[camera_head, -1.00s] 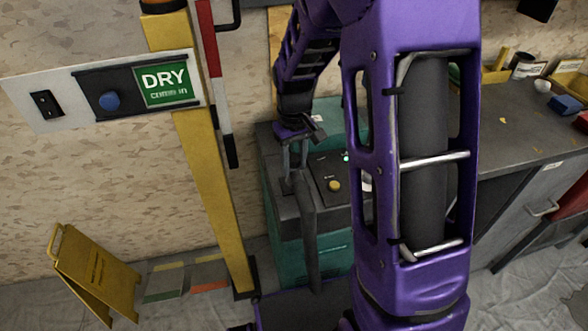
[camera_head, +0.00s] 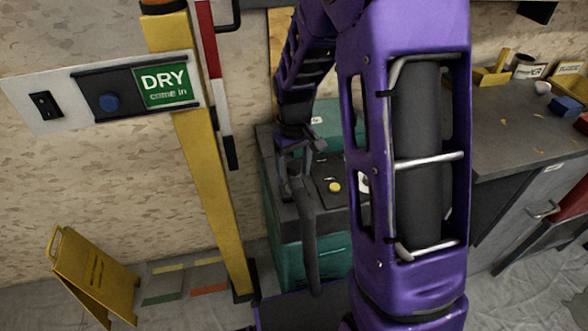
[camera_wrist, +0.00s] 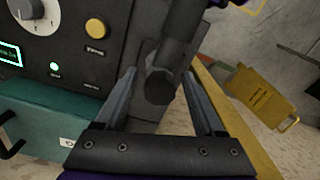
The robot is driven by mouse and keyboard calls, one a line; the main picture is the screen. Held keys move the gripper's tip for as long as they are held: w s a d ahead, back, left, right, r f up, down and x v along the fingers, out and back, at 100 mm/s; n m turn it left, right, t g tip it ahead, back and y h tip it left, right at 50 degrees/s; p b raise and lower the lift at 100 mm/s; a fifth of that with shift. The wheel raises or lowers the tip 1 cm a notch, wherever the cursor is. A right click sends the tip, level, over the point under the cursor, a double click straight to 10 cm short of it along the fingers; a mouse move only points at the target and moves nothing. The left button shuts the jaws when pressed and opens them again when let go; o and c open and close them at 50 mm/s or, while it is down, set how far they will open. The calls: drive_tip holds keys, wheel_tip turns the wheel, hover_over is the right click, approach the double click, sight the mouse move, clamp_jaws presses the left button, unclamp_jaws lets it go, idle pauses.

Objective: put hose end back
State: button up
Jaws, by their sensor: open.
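The dark hose (camera_head: 311,245) hangs down the front of a teal machine with a dark top (camera_head: 270,185). In the wrist view the hose's round dark end (camera_wrist: 160,88) lies between the two fingers of my gripper (camera_wrist: 160,76). Gaps show on both sides, so the fingers are open around it and not closed on it. In the head view my gripper (camera_head: 291,178) points down over the machine's left front part, at the hose's upper end. Whether the hose end sits in a holder I cannot tell.
The machine's panel has a yellow button (camera_wrist: 97,27), a knob (camera_wrist: 25,8) and a green light (camera_wrist: 55,66). A yellow post (camera_head: 208,185) stands close left, a yellow floor sign (camera_head: 95,270) beyond it. A cluttered workbench (camera_head: 520,125) is right.

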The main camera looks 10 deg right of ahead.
wheel_tip(320, 180, up, 12)
drive_tip(key=p, duration=0.2)
drive_tip(key=shift+r, duration=0.15)
idle(0.4)
